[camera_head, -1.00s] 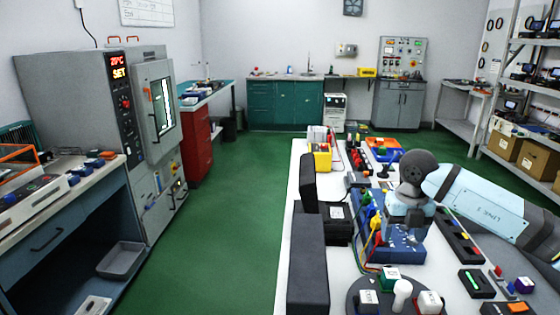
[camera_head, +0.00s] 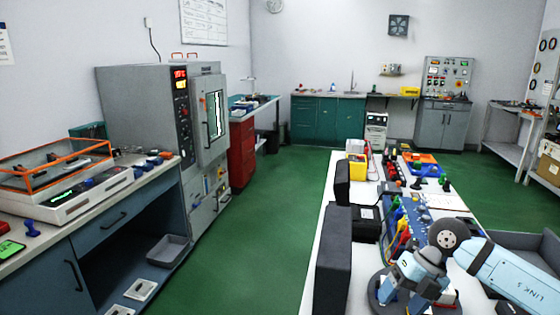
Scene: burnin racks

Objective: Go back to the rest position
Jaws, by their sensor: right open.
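My right arm (camera_head: 510,275) comes in from the right, pale blue and marked "LINK". Its dark round wrist joint shows at the near end of the white bench (camera_head: 313,270). My right gripper (camera_head: 402,290) points down over a dark round turntable (camera_head: 376,288) at the bottom of the view. It is open; the wrist partly hides the fingers, and I cannot tell if they touch anything. A white block (camera_head: 447,297) shows beside it. My left gripper is out of view.
Black boxes (camera_head: 333,265) line the bench's left edge. A blue panel with coloured plugs (camera_head: 398,225) lies behind my gripper. A grey oven cabinet (camera_head: 140,110) and a workbench (camera_head: 100,235) stand left. The green floor (camera_head: 250,250) between is clear.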

